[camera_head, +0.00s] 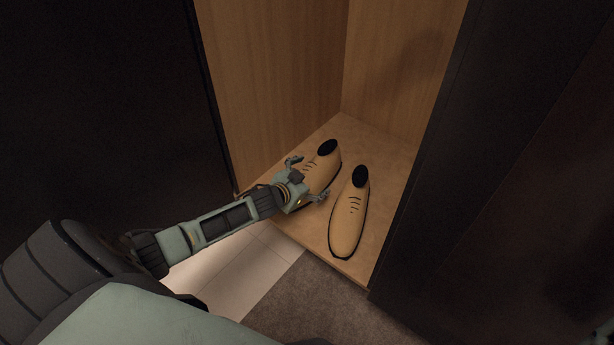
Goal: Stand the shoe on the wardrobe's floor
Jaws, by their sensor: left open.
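Two tan shoes with dark openings and dark soles are on the wardrobe's wooden floor (388,190). The left shoe (323,168) is upright near the left wall, its toe end partly hidden by my left gripper. The right shoe (346,222) stands upright beside it, its toe close to the front edge. My left gripper (309,176) is open, its fingers spread to either side of the left shoe. I cannot tell whether the fingers touch it.
Wooden walls (275,80) enclose the wardrobe at the left and back. Dark panels flank the opening on the left (100,110) and right (500,150). Light tiles (240,268) and brown carpet (320,305) lie in front. Bare wardrobe floor shows right of the shoes.

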